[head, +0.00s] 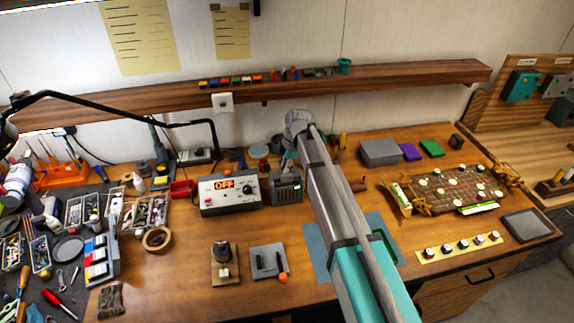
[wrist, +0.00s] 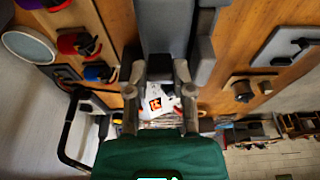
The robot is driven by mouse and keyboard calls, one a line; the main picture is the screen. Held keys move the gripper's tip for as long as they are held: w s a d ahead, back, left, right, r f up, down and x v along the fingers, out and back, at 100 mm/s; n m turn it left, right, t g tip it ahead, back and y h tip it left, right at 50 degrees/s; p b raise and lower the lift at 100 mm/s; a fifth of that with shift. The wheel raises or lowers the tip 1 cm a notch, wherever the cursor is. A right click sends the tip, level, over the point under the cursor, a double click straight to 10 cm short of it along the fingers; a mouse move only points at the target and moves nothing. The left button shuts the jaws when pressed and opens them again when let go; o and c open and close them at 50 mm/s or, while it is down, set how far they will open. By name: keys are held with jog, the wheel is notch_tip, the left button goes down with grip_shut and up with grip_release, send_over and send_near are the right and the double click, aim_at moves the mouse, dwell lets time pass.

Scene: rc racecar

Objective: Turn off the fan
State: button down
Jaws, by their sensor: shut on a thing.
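A white control box (head: 230,194) with an orange OFF display, a red button and knobs stands at the back middle of the bench. In the wrist view the white box (wrist: 160,98) shows, partly hidden, between my fingers. A small grey slatted unit (head: 287,189) stands just right of it; I cannot tell whether it is the fan. My gripper (head: 289,158) is low at the back of the bench, above and behind the grey unit. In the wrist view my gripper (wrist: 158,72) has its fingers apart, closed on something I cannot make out.
A black lamp arm (head: 130,110) reaches across at the back left. A wooden shelf (head: 390,80) runs along the wall, with a small white switch box (head: 222,102). A tape roll (head: 157,239) lies left of the control box. A grey box (head: 380,152) stands to the right.

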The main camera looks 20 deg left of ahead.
jog(key=t+h, duration=0.1)
jog(key=s+a+t+h, duration=0.1)
jog(key=h, duration=0.1)
jog(key=shift+f+h, duration=0.15)
jog(key=shift+h, duration=0.15)
jog(key=shift+s+a+f+t+h+b, duration=0.1)
jog(key=shift+a+t+h+b, duration=0.1)
jog(key=shift+t+h+b, duration=0.3)
jog(key=shift+s+a+f+t+h+b, duration=0.15)
jog(key=shift+t+h+b, duration=0.2)
jog(key=shift+h, duration=0.25)
jog(key=shift+w+h, duration=0.1)
jog(key=shift+h, duration=0.2)
jog(key=shift+r, duration=0.1)
jog(key=c, duration=0.8)
grip_release()
jog(key=shift+a, duration=0.1)
jog(key=shift+o, duration=0.2)
jog(key=shift+w+r, duration=0.15)
